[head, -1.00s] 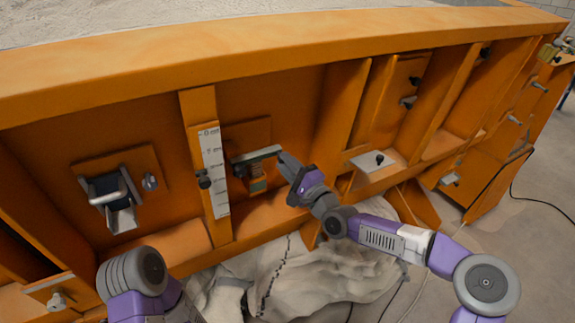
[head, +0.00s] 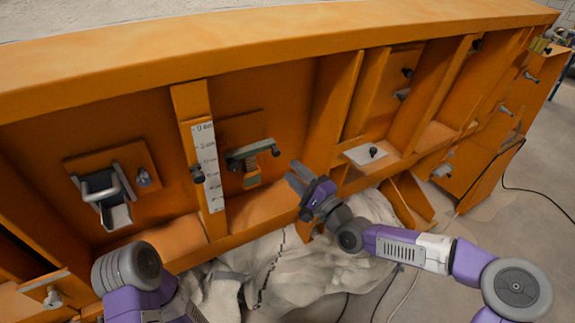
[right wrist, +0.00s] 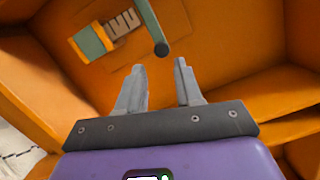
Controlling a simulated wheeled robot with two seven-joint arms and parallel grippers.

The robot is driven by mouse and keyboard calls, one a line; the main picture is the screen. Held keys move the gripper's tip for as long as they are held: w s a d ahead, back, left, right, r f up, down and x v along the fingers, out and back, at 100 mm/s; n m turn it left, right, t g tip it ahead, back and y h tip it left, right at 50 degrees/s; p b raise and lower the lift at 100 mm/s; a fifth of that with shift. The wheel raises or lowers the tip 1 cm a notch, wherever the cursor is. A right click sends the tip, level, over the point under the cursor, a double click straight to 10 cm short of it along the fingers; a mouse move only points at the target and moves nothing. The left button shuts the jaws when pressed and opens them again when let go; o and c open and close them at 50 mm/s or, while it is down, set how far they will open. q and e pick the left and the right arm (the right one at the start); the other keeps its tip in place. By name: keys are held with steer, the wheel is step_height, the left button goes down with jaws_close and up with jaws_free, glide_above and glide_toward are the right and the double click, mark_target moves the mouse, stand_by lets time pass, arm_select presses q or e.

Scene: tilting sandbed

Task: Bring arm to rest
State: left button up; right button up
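My right gripper (head: 297,178) is in front of the orange sandbed wall, right of and below a green-grey handle (head: 252,150) on an orange plate. In the right wrist view its two fingers (right wrist: 160,80) stand apart with nothing between them. The handle's rounded end (right wrist: 161,49) shows just beyond the fingertips, apart from them. My left arm (head: 135,275) shows at the lower left of the head view; its gripper is out of the picture.
A white scale (head: 207,165) stands on a post left of the handle. A metal bracket (head: 110,192) is mounted farther left. A small shelf with a black knob (head: 373,152) is to the right. A pale rock-like heap (head: 300,275) lies below. Grey floor is open at right.

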steer(key=shift+s+d+f, duration=0.1)
steer(key=shift+s+d, duration=0.15)
steer(key=shift+s, duration=0.2)
steer(key=s+a+f+n+g+h, duration=0.1)
steer(key=s+f+n+g+h, duration=0.25)
steer(key=f, duration=1.15)
steer(key=s+a+f+n+g+h, duration=0.15)
steer(key=s+f+g, duration=0.45)
steer(key=f, duration=1)
steer(key=s+d+f+n+g+h, duration=0.2)
steer(key=s+f, duration=0.5)
steer(key=s, duration=0.4)
steer(key=s+d+f+n+g+h, duration=0.1)
steer(key=s+d+f+n+g, duration=0.2)
steer(key=s+d+f, duration=0.3)
steer(key=s+f+g, duration=0.1)
steer(key=s, duration=0.3)
steer(key=shift+s+d+f+h, duration=0.2)
steer(key=shift+s+f+h, duration=0.05)
steer(key=shift+s+h, duration=0.15)
steer(key=shift+o, duration=0.7)
